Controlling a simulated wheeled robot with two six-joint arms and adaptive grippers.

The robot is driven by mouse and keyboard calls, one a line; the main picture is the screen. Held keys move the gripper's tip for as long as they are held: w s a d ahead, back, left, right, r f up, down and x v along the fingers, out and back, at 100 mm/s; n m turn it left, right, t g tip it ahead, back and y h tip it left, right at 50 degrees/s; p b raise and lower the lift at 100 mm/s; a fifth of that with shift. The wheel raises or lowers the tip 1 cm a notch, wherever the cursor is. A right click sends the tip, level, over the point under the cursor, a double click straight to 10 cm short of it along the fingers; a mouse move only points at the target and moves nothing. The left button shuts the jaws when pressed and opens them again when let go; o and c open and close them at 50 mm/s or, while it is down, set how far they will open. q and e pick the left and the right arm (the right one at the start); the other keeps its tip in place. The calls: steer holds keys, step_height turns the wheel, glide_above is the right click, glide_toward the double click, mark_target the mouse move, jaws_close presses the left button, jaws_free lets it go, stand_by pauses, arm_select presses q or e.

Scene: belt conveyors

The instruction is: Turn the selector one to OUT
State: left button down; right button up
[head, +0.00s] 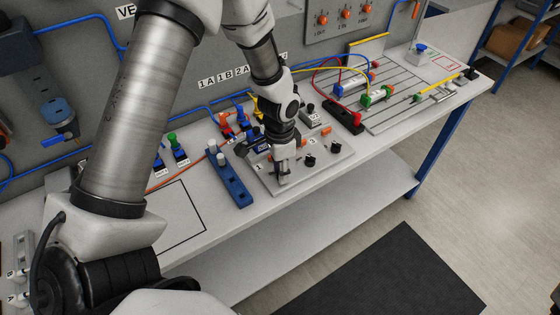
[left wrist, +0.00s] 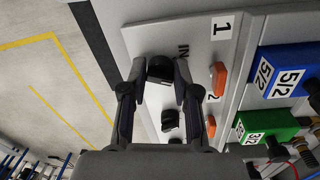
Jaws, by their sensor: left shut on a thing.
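Selector one is a round black knob (left wrist: 160,67) on a light grey panel (left wrist: 144,38). It shows in the left wrist view beside a label "1" (left wrist: 221,27) and the word "IN" (left wrist: 183,50). My left gripper (left wrist: 161,76) has one finger on each side of the knob and is shut on it. In the head view my left gripper (head: 283,178) points down at the near left of the panel (head: 326,168) and hides the knob. No OUT mark is readable. My right gripper is not in view.
A second black knob (left wrist: 170,120) sits close beside my fingers, with orange lamps (left wrist: 219,78) along the panel. A blue block with white pegs (head: 229,178) stands left of the panel. Valves and hoses lie behind it. The bench's front strip is clear.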

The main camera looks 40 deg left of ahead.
arm_select(q)
steer(key=shift+w+m, duration=0.1)
steer(key=shift+m, duration=0.6)
steer(key=shift+p, duration=0.3)
steer(key=c, duration=1.1)
jaws_free()
steer(key=shift+o, duration=1.1)
steer(key=shift+w+f, duration=0.1)
steer(key=shift+w+d, duration=0.1)
steer(key=shift+d, duration=0.05)
